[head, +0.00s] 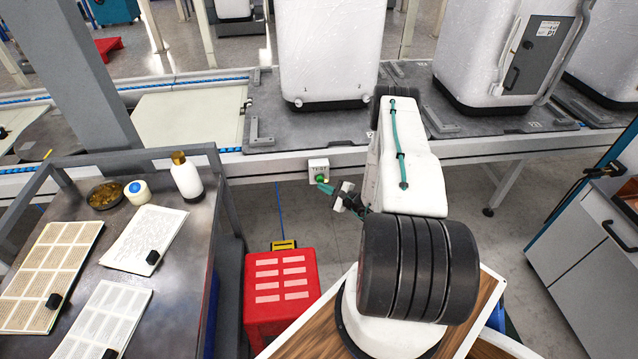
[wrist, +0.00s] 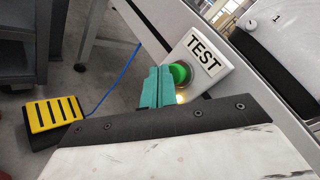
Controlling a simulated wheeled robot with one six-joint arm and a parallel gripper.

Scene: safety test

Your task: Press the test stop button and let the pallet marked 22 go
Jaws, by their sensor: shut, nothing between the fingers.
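A green button (wrist: 180,73) sits on a white box (wrist: 208,62) marked TEST. In the head view the box (head: 318,165) is fixed to the front of the conveyor. My gripper (wrist: 158,72) is shut and empty, with its teal fingertips at the button's left edge in the wrist view. I cannot tell whether they touch it. In the head view my gripper (head: 325,187) is just below the box. A dark pallet (head: 300,127) carries a white wrapped machine (head: 328,50) above the button. Another pallet (head: 490,122) is right of it; its marking is too small to read.
A metal table (head: 190,235) with papers, a bottle (head: 186,178) and a dish stands at left. A red stool (head: 281,285) and a yellow pedal (wrist: 54,115) are on the floor below the conveyor. A grey cabinet (head: 590,250) stands at right.

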